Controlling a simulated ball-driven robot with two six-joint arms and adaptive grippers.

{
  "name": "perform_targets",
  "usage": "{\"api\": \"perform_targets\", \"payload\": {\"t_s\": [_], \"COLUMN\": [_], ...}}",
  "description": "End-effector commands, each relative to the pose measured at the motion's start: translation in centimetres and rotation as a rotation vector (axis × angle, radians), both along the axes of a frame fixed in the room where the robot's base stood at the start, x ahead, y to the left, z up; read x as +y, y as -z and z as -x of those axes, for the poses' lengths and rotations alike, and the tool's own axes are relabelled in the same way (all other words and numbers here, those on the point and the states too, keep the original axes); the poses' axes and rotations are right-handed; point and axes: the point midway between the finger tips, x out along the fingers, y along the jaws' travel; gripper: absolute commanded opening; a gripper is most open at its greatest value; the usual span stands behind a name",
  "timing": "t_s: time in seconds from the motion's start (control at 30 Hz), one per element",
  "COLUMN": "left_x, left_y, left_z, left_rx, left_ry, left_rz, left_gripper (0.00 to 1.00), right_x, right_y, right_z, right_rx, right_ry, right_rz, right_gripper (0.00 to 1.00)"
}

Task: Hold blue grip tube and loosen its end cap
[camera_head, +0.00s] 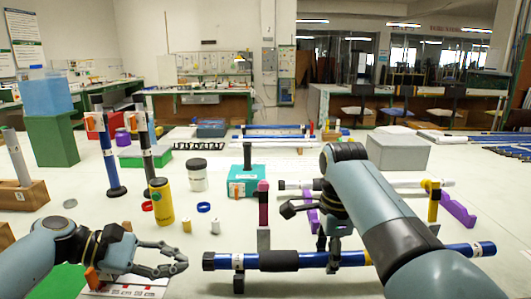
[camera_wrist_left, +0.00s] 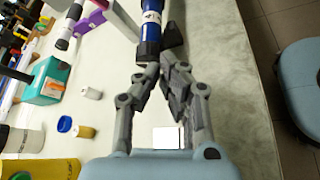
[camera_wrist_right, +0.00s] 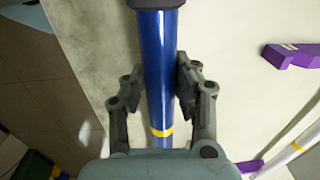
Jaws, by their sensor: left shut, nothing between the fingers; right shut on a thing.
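The blue grip tube (camera_head: 312,259) lies across the front of the table, with a black grip sleeve (camera_head: 279,261) and a white label towards its left end. Its black end cap (camera_head: 208,261) is at the left end. The cap also shows in the left wrist view (camera_wrist_left: 149,51), just beyond the fingertips. My left gripper (camera_head: 181,261) is shut and empty, a little left of the cap, roughly in line with the tube. My right gripper (camera_wrist_right: 160,88) is shut on the tube, its fingers on both sides of the blue part right of the sleeve. My right forearm hides part of the tube.
A yellow canister (camera_head: 161,202), a white jar (camera_head: 197,176) and a blue ring (camera_head: 204,207) stand behind the left gripper. A teal box (camera_head: 246,181) and a purple bracket (camera_head: 458,210) are farther back. Bare table lies in front of the tube.

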Motion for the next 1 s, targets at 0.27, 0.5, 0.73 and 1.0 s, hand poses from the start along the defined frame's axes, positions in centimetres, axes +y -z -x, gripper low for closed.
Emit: {"api": "perform_targets", "payload": {"t_s": [0.27,0.5,0.73,1.0], "left_x": [-2.9,-3.5,-3.4,-3.4], "left_y": [-0.1,-0.1,-0.1,0.1], "left_z": [0.0,0.0,0.0,-0.2], "left_rx": [0.0,0.0,0.0,0.001], "left_ry": [0.0,0.0,0.0,0.0], "left_rz": [0.0,0.0,0.0,0.0], "left_gripper": [0.0,0.0,0.0,0.0], "right_x": [0.0,0.0,0.0,0.0], "right_y": [0.0,0.0,0.0,0.0], "right_z": [0.0,0.0,0.0,0.0], "right_rx": [0.0,0.0,0.0,0.0], "right_ry": [0.0,0.0,0.0,0.0], "right_rz": [0.0,0.0,0.0,0.0], "right_gripper": [0.0,0.0,0.0,0.0]}}
